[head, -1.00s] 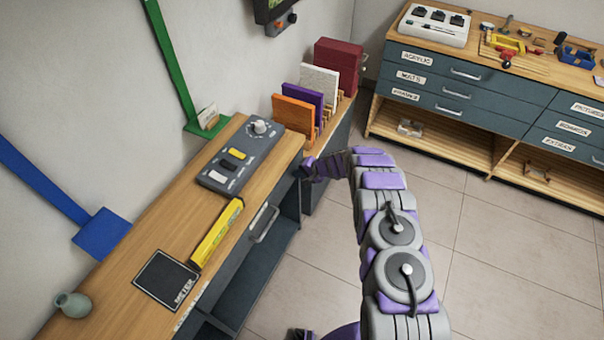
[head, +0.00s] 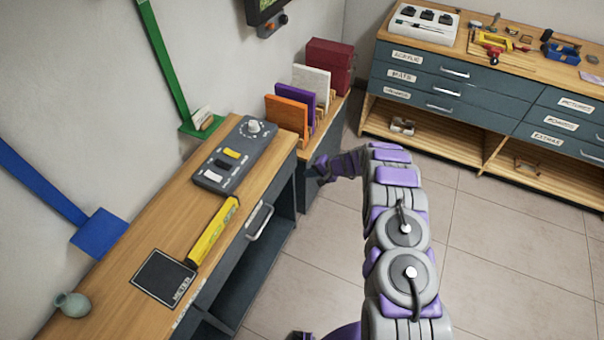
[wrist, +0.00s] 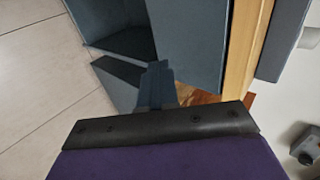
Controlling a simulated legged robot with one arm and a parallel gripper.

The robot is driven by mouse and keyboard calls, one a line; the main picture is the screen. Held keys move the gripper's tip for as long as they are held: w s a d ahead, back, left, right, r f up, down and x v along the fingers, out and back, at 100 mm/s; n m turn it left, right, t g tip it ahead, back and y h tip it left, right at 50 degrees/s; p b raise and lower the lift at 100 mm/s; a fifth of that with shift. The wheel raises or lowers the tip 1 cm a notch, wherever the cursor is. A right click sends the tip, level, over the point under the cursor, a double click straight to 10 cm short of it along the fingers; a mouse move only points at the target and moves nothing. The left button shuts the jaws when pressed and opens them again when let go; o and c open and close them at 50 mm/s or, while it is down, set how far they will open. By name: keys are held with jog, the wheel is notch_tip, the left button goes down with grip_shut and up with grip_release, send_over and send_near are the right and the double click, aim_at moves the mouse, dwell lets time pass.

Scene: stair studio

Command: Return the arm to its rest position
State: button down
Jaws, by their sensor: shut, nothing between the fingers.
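My arm (head: 400,220), grey and purple, reaches up from the bottom right in the head view and bends left at its far end. My gripper (head: 322,170) hangs out over the floor, just right of the workbench's end (head: 285,185). It is shut and holds nothing. In the wrist view a purple and black part of my gripper fills the bottom, and grey-blue bench panels (wrist: 188,40) show beyond it.
The wooden workbench carries a control panel (head: 235,155), a yellow bar (head: 212,232), a black pad (head: 163,276) and a small vase (head: 72,304). Coloured boards (head: 288,112) stand in a rack behind. A drawer cabinet (head: 460,85) stands at the back right. The tiled floor (head: 500,260) is clear.

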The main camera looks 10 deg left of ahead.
jog(key=s+d+r+n+g+h, duration=0.1)
jog(key=s+r, duration=0.6)
jog(key=r, duration=0.3)
jog(key=s+d+r+n+g, duration=0.1)
jog(key=s+r+g, duration=0.1)
jog(key=s+r, duration=0.65)
jog(key=s+r+n+g+h, duration=0.15)
jog(key=s+r, duration=0.35)
jog(key=r, duration=0.7)
jog(key=s+d+r+h, duration=0.2)
jog(key=s+d, duration=0.3)
jog(key=s, duration=0.6)
jog(key=s+d+r+h, duration=0.2)
jog(key=s+d+r, duration=0.2)
jog(key=s, duration=0.7)
jog(key=s+d+r+h, duration=0.2)
jog(key=s+d, duration=0.4)
jog(key=s, duration=0.6)
jog(key=shift+d+r+p, duration=0.15)
jog(key=shift+r+p, duration=0.25)
jog(key=shift+r, duration=0.4)
jog(key=shift+s+n+g, duration=0.1)
jog(key=shift+n+g, duration=0.15)
